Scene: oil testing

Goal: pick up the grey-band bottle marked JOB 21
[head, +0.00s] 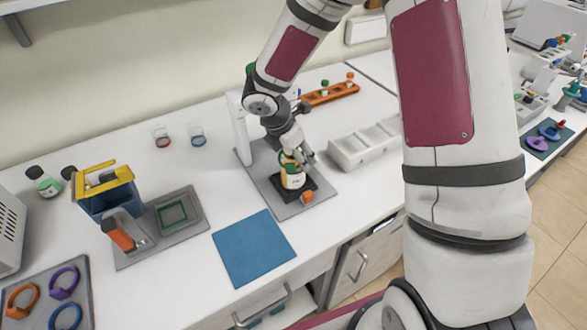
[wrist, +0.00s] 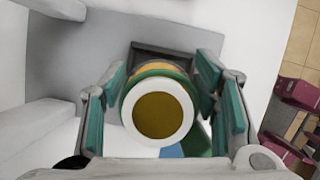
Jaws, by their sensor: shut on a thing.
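A white bottle (head: 293,181) with green and orange on its upper part is at the black plate of a grey stand in the head view. In the wrist view the bottle (wrist: 160,115) is seen from above, with a white rim around an olive-gold round middle, and green and orange rings behind it. My gripper (head: 296,160) is shut on this bottle from above, and its teal pads lie on both sides of it in the wrist view. I can make out no grey band and no JOB 21 mark. I cannot tell whether the bottle touches the plate.
The grey stand (head: 262,170) has an orange knob (head: 307,197) in front. A white compartment tray (head: 365,146) stands to the right, and an orange rack (head: 330,94) behind. A blue mat (head: 252,247) lies in front left. A yellow-handled blue device (head: 104,190) stands further left.

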